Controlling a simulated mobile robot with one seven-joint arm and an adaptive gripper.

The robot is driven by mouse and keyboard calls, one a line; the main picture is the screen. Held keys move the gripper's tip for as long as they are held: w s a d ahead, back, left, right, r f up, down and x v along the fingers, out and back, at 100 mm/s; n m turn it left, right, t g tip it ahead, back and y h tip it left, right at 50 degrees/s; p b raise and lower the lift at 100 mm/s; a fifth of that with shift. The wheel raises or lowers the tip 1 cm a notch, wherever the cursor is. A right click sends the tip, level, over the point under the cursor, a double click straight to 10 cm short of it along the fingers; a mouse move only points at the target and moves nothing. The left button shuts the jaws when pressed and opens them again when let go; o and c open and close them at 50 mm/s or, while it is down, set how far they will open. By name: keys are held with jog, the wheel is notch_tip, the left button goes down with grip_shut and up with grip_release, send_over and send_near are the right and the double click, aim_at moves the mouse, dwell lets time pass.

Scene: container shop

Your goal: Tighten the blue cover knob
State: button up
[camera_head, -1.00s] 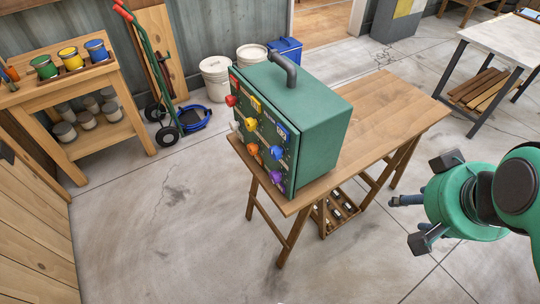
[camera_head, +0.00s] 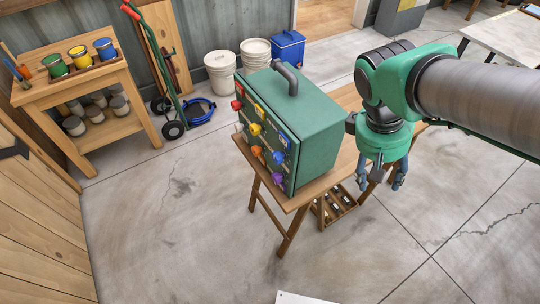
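A green box-shaped unit (camera_head: 315,133) with a dark handle on top stands on a wooden trestle table (camera_head: 340,165). Its front panel faces left and carries coloured knobs. A blue knob or cover (camera_head: 283,141) is at the panel's upper right, and another blue knob (camera_head: 278,157) is just below it. Their exact shapes are too small to tell. My gripper (camera_head: 380,184) hangs downward to the right of the unit, by the table's front edge. Its fingers are apart with nothing between them. It touches none of the knobs.
Other knobs include a red knob (camera_head: 237,105), a yellow knob (camera_head: 255,129), an orange knob (camera_head: 256,151) and a purple knob (camera_head: 278,179). A bottle crate (camera_head: 338,208) is under the table. A workbench (camera_head: 75,92) with paint cans is at left.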

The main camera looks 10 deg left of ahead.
jog(key=w+a+f+n+t+h+p, duration=0.1)
jog(key=w+a+n+h+p, duration=0.4)
jog(key=a, duration=0.4)
jog(key=w+a+n+h+p, duration=0.3)
jog(key=a+n+p, duration=0.2)
jog(key=a+p, duration=0.25)
jog(key=s+a+f+n+t+h, duration=0.1)
jog(key=a+f+n+t+h, duration=0.1)
jog(key=a+f+n+t, duration=0.6)
jog(key=n+t, duration=0.3)
jog(key=n, duration=0.1)
send_near(274, 160)
jog(key=v, duration=0.6)
jog(key=shift+d+r, duration=0.25)
jog(key=shift+r, duration=0.05)
jog(key=shift+w, duration=0.1)
jog(key=p+x, duration=0.1)
jog(key=x, duration=1.2)
jog(key=shift+w+d+f+p, duration=0.1)
jog(key=shift+w+d+p, duration=0.15)
jog(key=shift+w+p, duration=0.1)
jog(key=shift+c, duration=0.3)
jog(key=c, duration=1.1)
